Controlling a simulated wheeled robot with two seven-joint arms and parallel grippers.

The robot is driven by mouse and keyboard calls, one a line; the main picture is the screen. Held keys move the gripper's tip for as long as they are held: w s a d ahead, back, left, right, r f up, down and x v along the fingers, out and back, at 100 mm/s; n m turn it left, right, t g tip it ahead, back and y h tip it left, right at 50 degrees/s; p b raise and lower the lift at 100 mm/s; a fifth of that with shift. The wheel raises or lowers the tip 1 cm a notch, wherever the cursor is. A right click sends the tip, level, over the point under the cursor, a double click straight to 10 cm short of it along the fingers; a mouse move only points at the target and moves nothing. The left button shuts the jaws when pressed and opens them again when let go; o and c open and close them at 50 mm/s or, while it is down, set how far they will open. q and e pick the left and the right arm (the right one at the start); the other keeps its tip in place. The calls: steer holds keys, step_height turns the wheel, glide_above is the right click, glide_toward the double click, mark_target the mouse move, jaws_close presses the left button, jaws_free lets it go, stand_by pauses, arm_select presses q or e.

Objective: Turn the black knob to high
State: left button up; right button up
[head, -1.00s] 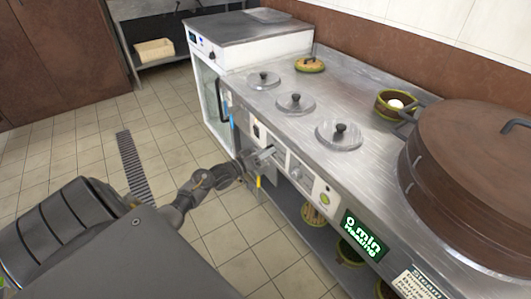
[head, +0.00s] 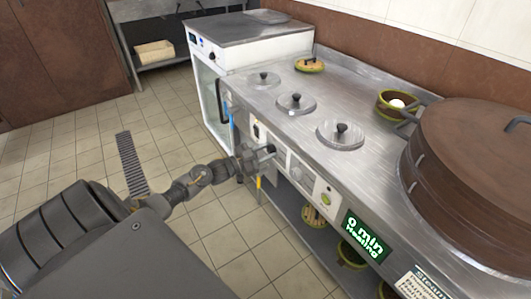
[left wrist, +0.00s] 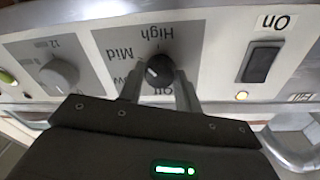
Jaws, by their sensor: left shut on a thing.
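The black knob (left wrist: 160,70) sits on a grey label plate on the counter's front panel, in the left wrist view. The plate reads High, Mid, and partly hidden lower words, upside down here. The knob's pale mark is on its lower left side in this view, roughly towards the partly covered "Low" and below Mid. My left gripper (left wrist: 159,88) has one finger on each side of the knob and is shut on it. In the head view my left gripper (head: 268,151) is at the front panel and hides the knob. My right gripper is out of view.
A grey knob (left wrist: 58,76) with numbers is left of the black knob in the wrist view; a dark On switch (left wrist: 263,63) is right. Lidded pots (head: 341,134) are set in the counter. A large brown steamer (head: 478,160) stands right.

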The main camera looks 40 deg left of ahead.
arm_select(q)
steer(key=m, duration=0.3)
steer(key=shift+m, duration=0.4)
steer(key=shift+m+g, duration=0.4)
steer(key=shift+m, duration=1.5)
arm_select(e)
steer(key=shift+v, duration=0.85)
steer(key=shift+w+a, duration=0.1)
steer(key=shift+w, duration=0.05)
arm_select(q)
steer(key=o, duration=1)
steer(key=shift+c, duration=0.2)
